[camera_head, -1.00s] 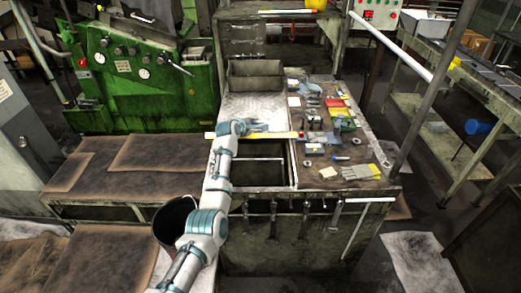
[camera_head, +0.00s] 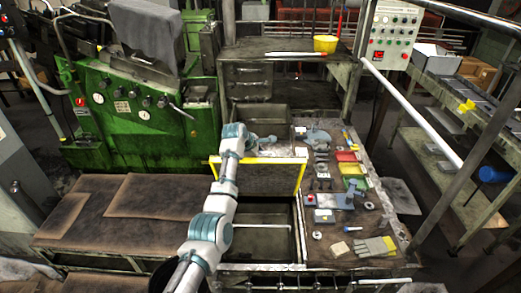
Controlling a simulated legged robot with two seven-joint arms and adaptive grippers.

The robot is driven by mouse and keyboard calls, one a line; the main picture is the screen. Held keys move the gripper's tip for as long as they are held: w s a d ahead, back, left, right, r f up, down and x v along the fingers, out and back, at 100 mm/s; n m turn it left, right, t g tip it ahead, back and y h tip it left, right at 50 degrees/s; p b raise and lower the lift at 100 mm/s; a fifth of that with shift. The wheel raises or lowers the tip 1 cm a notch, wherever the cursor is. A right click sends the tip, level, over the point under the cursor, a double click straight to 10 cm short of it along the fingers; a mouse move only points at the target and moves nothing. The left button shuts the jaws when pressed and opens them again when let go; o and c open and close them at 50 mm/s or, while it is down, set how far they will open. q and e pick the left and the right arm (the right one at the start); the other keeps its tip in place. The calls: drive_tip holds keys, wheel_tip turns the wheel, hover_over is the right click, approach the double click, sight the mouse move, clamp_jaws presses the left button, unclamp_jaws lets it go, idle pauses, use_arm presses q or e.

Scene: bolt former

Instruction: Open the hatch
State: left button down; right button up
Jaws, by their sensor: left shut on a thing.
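The hatch (camera_head: 268,178) is a worn panel with a yellow edge (camera_head: 285,160) along its top. It stands raised and tilted over an open rectangular compartment (camera_head: 262,240) in the workbench. My left arm comes in from the bottom and crosses the left end of the panel. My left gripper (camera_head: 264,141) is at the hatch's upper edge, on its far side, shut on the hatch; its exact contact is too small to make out. My right gripper is not in view.
The bench top (camera_head: 345,258) right of the opening holds tools, small coloured bins (camera_head: 350,170) and gloves (camera_head: 375,246). A green machine (camera_head: 140,110) stands at left. A yellow pot (camera_head: 325,44) sits on the rear shelf. A white rail (camera_head: 415,115) slants across the right.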

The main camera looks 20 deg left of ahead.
use_arm(q)
drive_tip(key=shift+a+f, duration=0.15)
drive_tip(key=shift+a, duration=0.05)
